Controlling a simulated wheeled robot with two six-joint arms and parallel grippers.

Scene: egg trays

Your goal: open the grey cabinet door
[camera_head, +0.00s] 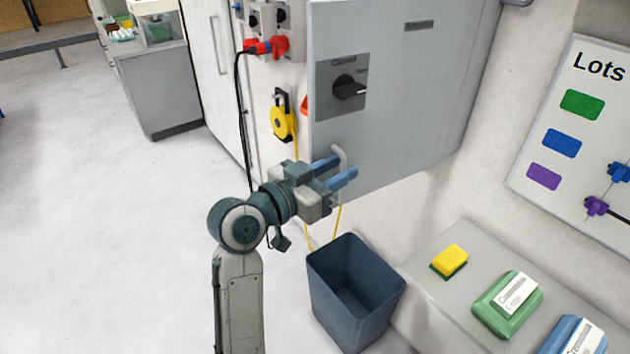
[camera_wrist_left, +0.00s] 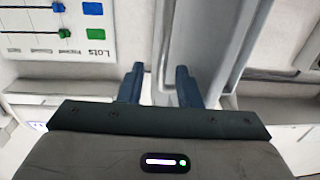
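The grey cabinet (camera_head: 400,100) hangs on the wall in the head view, with a dark rotary switch (camera_head: 346,88) on its front. Its door looks shut. A small pale curved handle (camera_head: 341,154) shows at the lower left of the front. My left gripper (camera_head: 347,166) is at this handle, its two blue fingers apart. The handle appears to lie between or just beyond the fingertips; contact cannot be told. In the left wrist view, the gripper (camera_wrist_left: 160,84) has its fingers spread, with the grey cabinet (camera_wrist_left: 205,45) close beyond them. My right gripper is in neither view.
A dark bin (camera_head: 355,290) stands on the floor below the gripper. The floor at left is clear.

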